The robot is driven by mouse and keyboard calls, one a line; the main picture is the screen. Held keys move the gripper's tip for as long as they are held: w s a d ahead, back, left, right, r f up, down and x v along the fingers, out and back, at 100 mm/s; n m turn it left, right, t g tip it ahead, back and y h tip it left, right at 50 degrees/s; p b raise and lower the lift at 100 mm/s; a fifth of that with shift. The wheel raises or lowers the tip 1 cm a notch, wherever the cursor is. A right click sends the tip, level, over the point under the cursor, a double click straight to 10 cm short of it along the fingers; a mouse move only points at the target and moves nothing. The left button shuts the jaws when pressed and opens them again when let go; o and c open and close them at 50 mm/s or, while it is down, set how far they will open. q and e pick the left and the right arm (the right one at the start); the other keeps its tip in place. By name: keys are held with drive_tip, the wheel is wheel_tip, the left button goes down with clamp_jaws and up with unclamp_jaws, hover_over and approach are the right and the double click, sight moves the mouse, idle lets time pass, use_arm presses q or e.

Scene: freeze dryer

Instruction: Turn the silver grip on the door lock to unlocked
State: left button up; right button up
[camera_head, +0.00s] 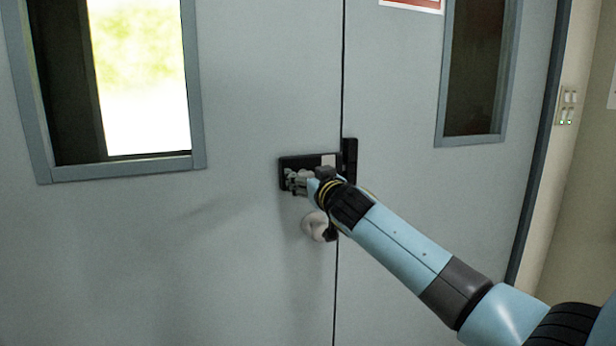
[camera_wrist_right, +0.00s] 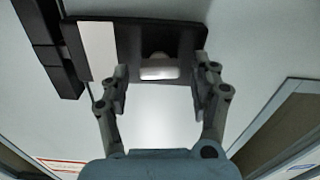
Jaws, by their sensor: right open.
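The door lock (camera_head: 297,162) is a dark box on the grey double door, beside the seam between the two leaves. It also shows in the right wrist view (camera_wrist_right: 128,38), with a pale plate at one end. The silver grip (camera_wrist_right: 160,70) sticks out from the lock's face in the right wrist view; in the head view my gripper hides it. My right gripper (camera_head: 297,182) is at the lock. In the right wrist view its fingers (camera_wrist_right: 161,82) are apart, one on each side of the grip, with gaps showing. My left gripper is not in view.
A pale round knob (camera_head: 316,226) sits just below the lock, close to my right wrist. A dark catch (camera_head: 350,160) stands on the other leaf. Windows (camera_head: 145,75) are set in both leaves. Wall switches (camera_head: 567,106) are at the right.

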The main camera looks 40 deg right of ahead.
drive_tip(key=c, duration=1.2)
drive_tip(key=shift+o, duration=0.2)
drive_tip(key=n+p, duration=0.1)
drive_tip(key=n, duration=0.3)
drive_tip(key=shift+a+n, duration=0.1)
drive_tip(key=shift+n, duration=0.2)
drive_tip(key=shift+a+f+n+p, duration=0.15)
drive_tip(key=shift+n+p, duration=0.5)
drive_tip(key=shift+n, duration=2.35)
drive_tip(key=shift+d+f+n+p, duration=0.1)
drive_tip(key=shift+n+p, duration=0.55)
drive_tip(key=shift+n, duration=2.35)
